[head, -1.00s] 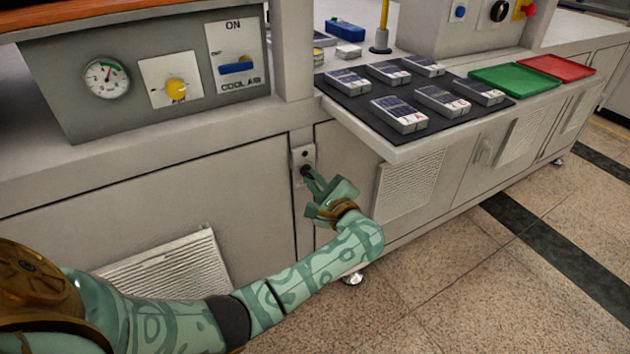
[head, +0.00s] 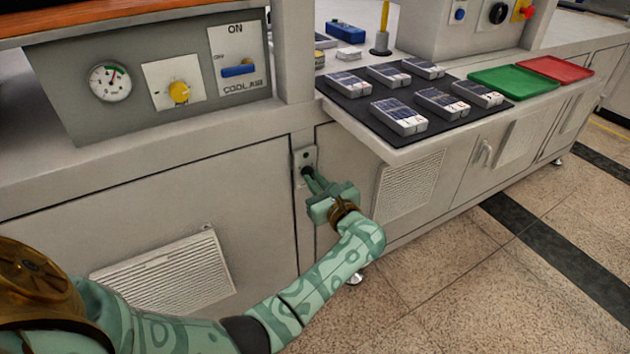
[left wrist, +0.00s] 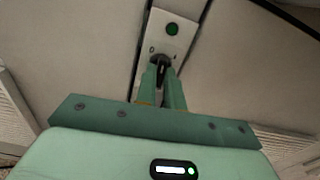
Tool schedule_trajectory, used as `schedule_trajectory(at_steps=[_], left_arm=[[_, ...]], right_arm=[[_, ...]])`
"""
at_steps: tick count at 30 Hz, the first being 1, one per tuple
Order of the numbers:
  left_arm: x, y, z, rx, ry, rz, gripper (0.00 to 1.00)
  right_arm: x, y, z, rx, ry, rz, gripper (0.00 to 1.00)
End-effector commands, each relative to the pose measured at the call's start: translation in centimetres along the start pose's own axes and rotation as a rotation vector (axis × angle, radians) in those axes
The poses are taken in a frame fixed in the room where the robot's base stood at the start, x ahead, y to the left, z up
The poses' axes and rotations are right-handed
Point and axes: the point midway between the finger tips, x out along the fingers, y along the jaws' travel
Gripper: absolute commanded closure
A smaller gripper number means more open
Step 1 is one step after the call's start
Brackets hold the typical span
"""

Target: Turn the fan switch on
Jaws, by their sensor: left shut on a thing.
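The fan switch (head: 304,156) is a small pale plate with a dark knob, set in the front of the bench below the worktop. In the left wrist view its plate (left wrist: 181,40) carries a round green lamp (left wrist: 172,29) above the dark knob (left wrist: 161,70). My left gripper (head: 309,177) is at the plate, with its fingers shut on the knob. The fingers hide part of the knob, and I cannot tell its exact setting. The left fingers also show in the left wrist view (left wrist: 161,76). My right gripper is not in view.
A grey panel above left has a gauge (head: 110,82), a yellow knob (head: 179,92) and a blue cool-air lever (head: 239,71). A worktop ledge with a dark mat (head: 374,131) and several modules juts out above right. A vent (head: 408,187) is right of my gripper.

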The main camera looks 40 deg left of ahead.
Motion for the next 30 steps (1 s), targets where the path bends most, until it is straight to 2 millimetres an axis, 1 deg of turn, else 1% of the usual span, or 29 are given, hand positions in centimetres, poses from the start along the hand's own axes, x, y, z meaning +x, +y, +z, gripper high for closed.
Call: schedule_trajectory(at_steps=[13,21,30], left_arm=[[-0.1,0.0,0.1,0.422,0.005,-0.001,1.0],[-0.1,0.0,0.0,0.648,0.005,-0.001,1.0],[-0.2,0.0,-0.1,0.812,0.005,-0.003,1.0]], right_arm=[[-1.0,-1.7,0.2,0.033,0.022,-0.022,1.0],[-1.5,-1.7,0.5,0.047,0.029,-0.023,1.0],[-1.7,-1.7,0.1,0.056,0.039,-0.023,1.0]])
